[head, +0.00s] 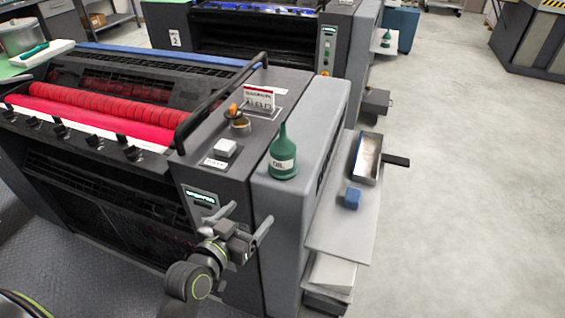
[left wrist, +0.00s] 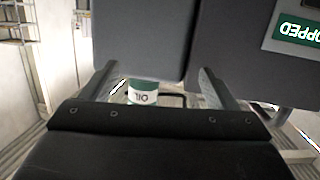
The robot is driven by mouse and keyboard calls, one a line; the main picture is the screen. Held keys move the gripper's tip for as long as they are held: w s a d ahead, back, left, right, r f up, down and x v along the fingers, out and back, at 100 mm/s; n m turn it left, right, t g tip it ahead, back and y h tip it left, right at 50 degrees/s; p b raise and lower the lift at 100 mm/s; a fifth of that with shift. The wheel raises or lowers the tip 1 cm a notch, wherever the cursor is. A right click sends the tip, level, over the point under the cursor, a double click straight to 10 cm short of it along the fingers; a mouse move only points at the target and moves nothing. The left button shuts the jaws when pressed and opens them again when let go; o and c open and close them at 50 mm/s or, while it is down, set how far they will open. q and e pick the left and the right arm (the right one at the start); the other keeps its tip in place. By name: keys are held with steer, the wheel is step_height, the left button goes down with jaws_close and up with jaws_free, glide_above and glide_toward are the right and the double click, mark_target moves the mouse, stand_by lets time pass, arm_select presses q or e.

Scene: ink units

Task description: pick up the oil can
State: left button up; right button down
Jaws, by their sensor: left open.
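The oil can (head: 283,160) is green with a tapered spout and a white OIL label. It stands upright on the grey end housing of the near ink unit. My left gripper (head: 249,214) is open and empty, in front of and below the can, beside the unit's front panel. In the left wrist view the can (left wrist: 142,95) appears upside down, partly hidden, beyond the gap between the fingers (left wrist: 157,86); nothing touches it. My right gripper is not in view.
A similar green can (head: 386,39) stands farther back. Floor at right is clear.

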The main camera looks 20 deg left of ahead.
arm_select(q)
steer(key=t, duration=0.2)
glide_toward(276, 162)
steer(key=shift+m+h, duration=0.4)
steer(key=w+p, duration=0.1)
steer(key=w, duration=0.1)
steer(key=w+p, duration=0.1)
steer(key=w, duration=0.2)
steer(key=w+d+p, duration=0.1)
steer(key=w, duration=0.2)
steer(key=shift+w+d+p, duration=0.1)
steer(key=shift+w+p, duration=0.15)
steer(key=shift+p, duration=0.15)
steer(key=shift+w+f, duration=0.1)
steer(key=shift+w, duration=0.3)
steer(key=shift+w+d+p, duration=0.2)
steer(key=shift+w+p, duration=0.3)
steer(key=shift+w, duration=0.1)
steer(key=w, duration=0.1)
steer(key=w+p, duration=0.1)
steer(key=w, duration=0.1)
steer(key=shift+d, duration=0.3)
steer(key=shift+w+f, duration=0.1)
steer(key=shift+w, duration=0.3)
steer(key=shift+c, duration=0.3)
